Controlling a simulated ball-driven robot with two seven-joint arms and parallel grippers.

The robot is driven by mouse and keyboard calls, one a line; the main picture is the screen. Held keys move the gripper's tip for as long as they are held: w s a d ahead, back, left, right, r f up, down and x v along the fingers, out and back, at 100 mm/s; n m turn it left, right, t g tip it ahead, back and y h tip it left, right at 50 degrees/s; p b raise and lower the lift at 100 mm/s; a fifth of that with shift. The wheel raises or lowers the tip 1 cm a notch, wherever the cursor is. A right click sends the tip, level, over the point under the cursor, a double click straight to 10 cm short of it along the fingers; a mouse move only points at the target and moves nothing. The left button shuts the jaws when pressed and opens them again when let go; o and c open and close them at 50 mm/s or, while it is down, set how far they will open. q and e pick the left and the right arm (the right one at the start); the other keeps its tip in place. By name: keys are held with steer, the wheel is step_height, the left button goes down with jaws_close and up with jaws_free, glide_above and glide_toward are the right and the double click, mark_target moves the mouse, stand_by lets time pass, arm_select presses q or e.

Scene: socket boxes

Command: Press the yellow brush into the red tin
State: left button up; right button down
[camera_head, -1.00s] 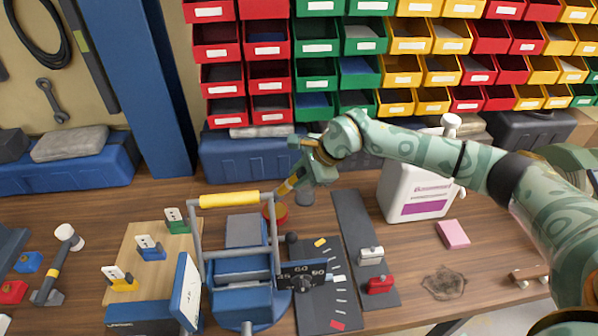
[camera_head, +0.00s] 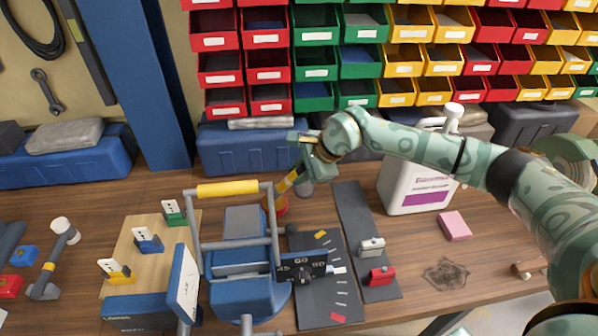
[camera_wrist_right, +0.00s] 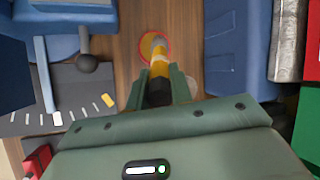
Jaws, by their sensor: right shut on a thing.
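My right gripper (camera_head: 299,172) is shut on the yellow brush (camera_head: 287,183), which slants down and left from the jaws. The red tin (camera_head: 281,206) stands on the bench just below the brush's lower end, partly behind the grey handle frame. In the right wrist view, the brush (camera_wrist_right: 159,66) sits between my fingers (camera_wrist_right: 158,86). Its far end overlaps the red-rimmed tin (camera_wrist_right: 146,44), which looks yellow inside. I cannot tell whether the brush touches the tin or is inside it. My left gripper is not in view.
A grey round tin (camera_head: 305,188) stands close to the right of the red tin. A blue device with a yellow-gripped handle (camera_head: 228,189) is at the left front.

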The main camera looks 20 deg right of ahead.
steer(key=shift+f, duration=0.75)
stand_by(1.2)
step_height(320, 180, up, 7)
steer(key=p, duration=0.4)
steer(key=shift+r+p, duration=0.1)
steer(key=shift+p, duration=0.2)
stand_by(0.6)
